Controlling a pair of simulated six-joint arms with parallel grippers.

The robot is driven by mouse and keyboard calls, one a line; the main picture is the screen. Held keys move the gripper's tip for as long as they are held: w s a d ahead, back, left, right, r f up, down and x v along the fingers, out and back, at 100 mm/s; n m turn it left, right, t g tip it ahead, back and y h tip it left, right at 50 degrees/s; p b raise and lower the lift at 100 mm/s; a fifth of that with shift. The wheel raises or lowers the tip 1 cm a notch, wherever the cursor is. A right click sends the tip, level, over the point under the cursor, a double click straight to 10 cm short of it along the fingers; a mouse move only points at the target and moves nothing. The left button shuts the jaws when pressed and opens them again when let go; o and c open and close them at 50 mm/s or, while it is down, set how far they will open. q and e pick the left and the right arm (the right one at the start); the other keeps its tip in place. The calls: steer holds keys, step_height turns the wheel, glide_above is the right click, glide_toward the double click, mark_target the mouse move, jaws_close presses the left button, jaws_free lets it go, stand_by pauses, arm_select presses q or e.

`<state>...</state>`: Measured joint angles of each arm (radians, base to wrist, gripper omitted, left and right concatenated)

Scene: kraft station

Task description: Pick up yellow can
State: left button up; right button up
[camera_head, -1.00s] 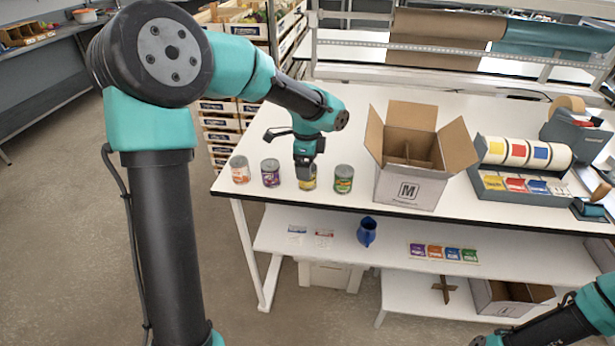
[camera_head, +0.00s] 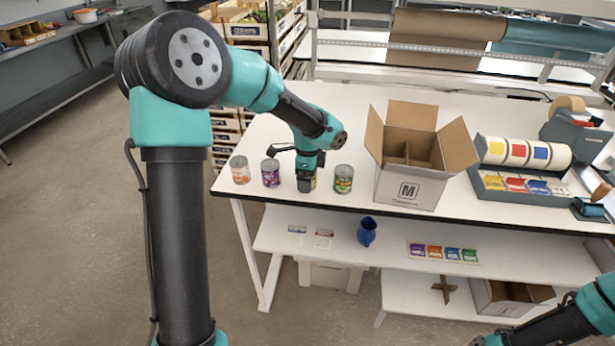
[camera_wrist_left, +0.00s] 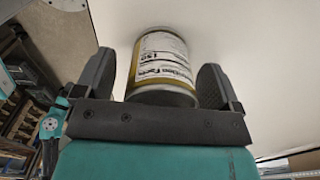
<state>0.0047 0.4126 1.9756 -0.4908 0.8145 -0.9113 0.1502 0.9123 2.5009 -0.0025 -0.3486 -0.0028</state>
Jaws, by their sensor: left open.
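The yellow can (camera_head: 313,184) stands on the white table, mostly hidden behind my left gripper (camera_head: 307,180) in the head view. In the left wrist view the can (camera_wrist_left: 160,62) shows a white label with a yellow edge and sits between the two fingers of my left gripper (camera_wrist_left: 162,88). The fingers are open, one on each side of the can, with a small gap visible at least on the right. My right arm shows only in part at the bottom right of the head view; its gripper is out of frame.
An orange-labelled can (camera_head: 240,170) and a purple can (camera_head: 270,173) stand to the left. A green-labelled can (camera_head: 343,179) stands close on the right. An open cardboard box (camera_head: 405,188) is further right. The table's front edge (camera_head: 290,204) runs just before the cans.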

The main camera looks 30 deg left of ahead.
arm_select(q)
steer(key=c, duration=1.1)
steer(key=shift+r, duration=0.1)
steer(key=shift+r, duration=1.6)
steer(key=shift+s+d+r, duration=0.2)
steer(key=shift+s, duration=0.05)
steer(key=s+d+r, duration=0.1)
steer(key=s+d, duration=0.7)
steer(key=s, duration=0.5)
steer(key=shift+r, duration=0.15)
